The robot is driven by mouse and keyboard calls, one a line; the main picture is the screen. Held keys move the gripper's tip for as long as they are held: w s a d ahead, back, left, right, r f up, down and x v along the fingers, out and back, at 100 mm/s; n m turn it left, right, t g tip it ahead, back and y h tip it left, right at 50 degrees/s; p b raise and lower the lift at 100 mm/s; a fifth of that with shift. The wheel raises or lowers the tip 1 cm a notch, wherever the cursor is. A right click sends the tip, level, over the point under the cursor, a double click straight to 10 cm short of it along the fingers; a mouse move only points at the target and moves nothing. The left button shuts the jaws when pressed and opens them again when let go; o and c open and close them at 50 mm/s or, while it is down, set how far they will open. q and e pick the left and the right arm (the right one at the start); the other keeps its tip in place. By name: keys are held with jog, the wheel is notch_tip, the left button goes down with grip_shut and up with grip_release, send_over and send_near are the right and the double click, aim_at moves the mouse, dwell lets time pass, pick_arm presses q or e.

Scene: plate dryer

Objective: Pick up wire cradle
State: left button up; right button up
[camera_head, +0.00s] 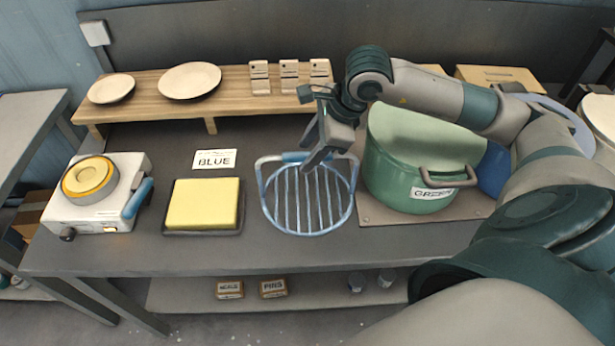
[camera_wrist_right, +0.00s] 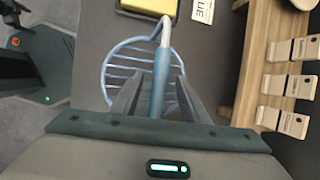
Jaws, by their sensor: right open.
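The wire cradle (camera_head: 308,205) is a round, light blue wire rack with parallel bars. It lies on the dark table between the yellow block and the green pot. A blue handle bar stands up along its back side. My right gripper (camera_head: 317,160) is over the back of the cradle, beside the handle. In the right wrist view the cradle (camera_wrist_right: 118,72) lies beyond the open fingers, and its handle (camera_wrist_right: 160,85) runs between the two fingers (camera_wrist_right: 155,95). I cannot tell whether they touch it. My left gripper is not in view.
A green pot (camera_head: 400,175) stands close right of the cradle. A yellow block on a dark tray (camera_head: 203,232) and a white device (camera_head: 85,215) with a yellow disc are to the left. Behind, a wooden shelf (camera_head: 150,100) holds plates and small cards.

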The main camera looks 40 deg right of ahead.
jog(key=shift+p+x, duration=0.35)
jog(key=shift+x, duration=1)
jog(key=shift+f+b, duration=0.25)
jog(key=shift+b, duration=0.45)
grip_shut()
